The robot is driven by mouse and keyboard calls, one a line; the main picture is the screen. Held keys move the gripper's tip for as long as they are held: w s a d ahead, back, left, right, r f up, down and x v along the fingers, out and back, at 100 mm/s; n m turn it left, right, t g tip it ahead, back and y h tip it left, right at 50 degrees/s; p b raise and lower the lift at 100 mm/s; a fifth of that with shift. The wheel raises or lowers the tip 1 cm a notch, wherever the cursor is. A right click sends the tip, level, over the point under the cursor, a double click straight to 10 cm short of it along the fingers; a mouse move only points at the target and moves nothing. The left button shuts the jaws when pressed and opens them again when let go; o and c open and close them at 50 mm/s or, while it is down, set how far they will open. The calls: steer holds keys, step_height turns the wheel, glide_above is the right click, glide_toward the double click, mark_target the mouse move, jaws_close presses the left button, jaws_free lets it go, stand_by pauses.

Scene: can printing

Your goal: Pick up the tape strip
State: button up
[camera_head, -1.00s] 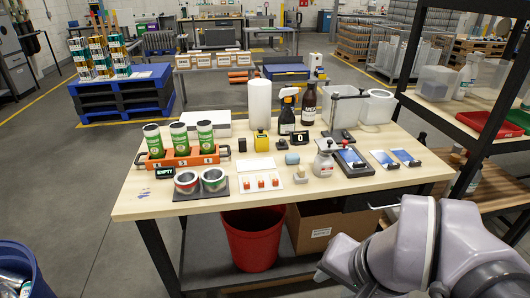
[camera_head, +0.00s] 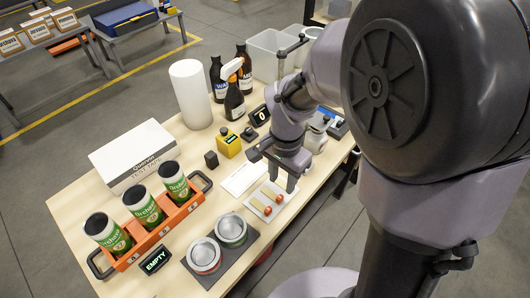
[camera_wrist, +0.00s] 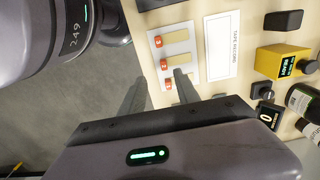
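A small white card (camera_head: 263,212) on the table carries tan tape strips with red ends. In the wrist view the card (camera_wrist: 191,35) shows three strips in a row: a far tape strip (camera_wrist: 178,37), a middle tape strip (camera_wrist: 180,60) and a near tape strip, whose red end (camera_wrist: 168,84) shows between the fingers. My gripper (camera_head: 272,170) is open and empty, fingers pointing down above the card's far end. In the wrist view the gripper (camera_wrist: 160,82) has its two fingers on either side of that red end. Contact with the strip cannot be told.
A printed white sheet (camera_wrist: 222,45) lies beside the card. A yellow box (camera_head: 228,142) and a black block (camera_head: 211,159) stand close by. Open tins (camera_head: 232,230) sit on a dark mat. An orange rack (camera_head: 165,226) holds green cans. Bottles stand at the back.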

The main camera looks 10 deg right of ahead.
mark_target(280, 197)
step_height(280, 197, down, 4)
steer(key=shift+w+a+r+b, duration=0.1)
steer(key=shift+a+b, duration=0.05)
steer(key=shift+b, duration=0.35)
steer(key=f+b, duration=0.1)
steer(key=f, duration=0.1)
steer(key=f+b, duration=0.1)
steer(key=f, duration=0.3)
steer(key=shift+w+d+b, duration=0.25)
steer(key=shift+w+b, duration=0.15)
steer(key=shift+r, duration=0.25)
jaws_close()
